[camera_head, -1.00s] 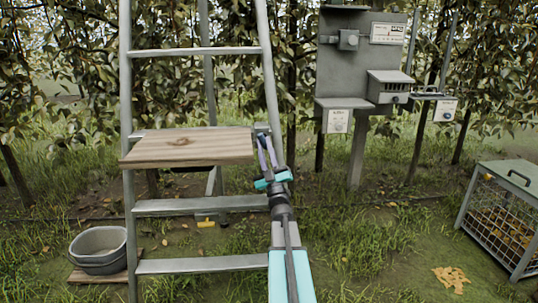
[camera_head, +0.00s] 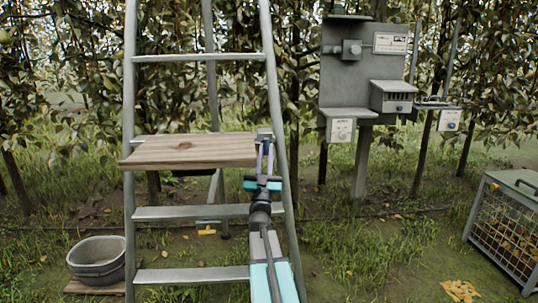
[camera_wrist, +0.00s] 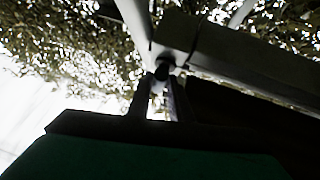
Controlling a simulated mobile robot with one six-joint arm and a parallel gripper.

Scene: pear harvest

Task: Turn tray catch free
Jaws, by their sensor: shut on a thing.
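A wooden tray (camera_head: 190,150) sits level on the rungs of a metal ladder (camera_head: 131,190). A small grey metal catch (camera_head: 264,134) is at the tray's right end, beside the ladder's right rail. My gripper (camera_head: 265,150) reaches up from below to this catch, its fingers nearly upright. In the wrist view my gripper (camera_wrist: 158,90) is shut on a small dark knob (camera_wrist: 163,70) under the tray's edge, which I take for part of the catch. The wrist view is dark, so the catch's exact turn cannot be told.
A grey control box (camera_head: 390,97) on a post stands to the right. A wire crate (camera_head: 505,225) is at the far right. The grass right of the ladder is open.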

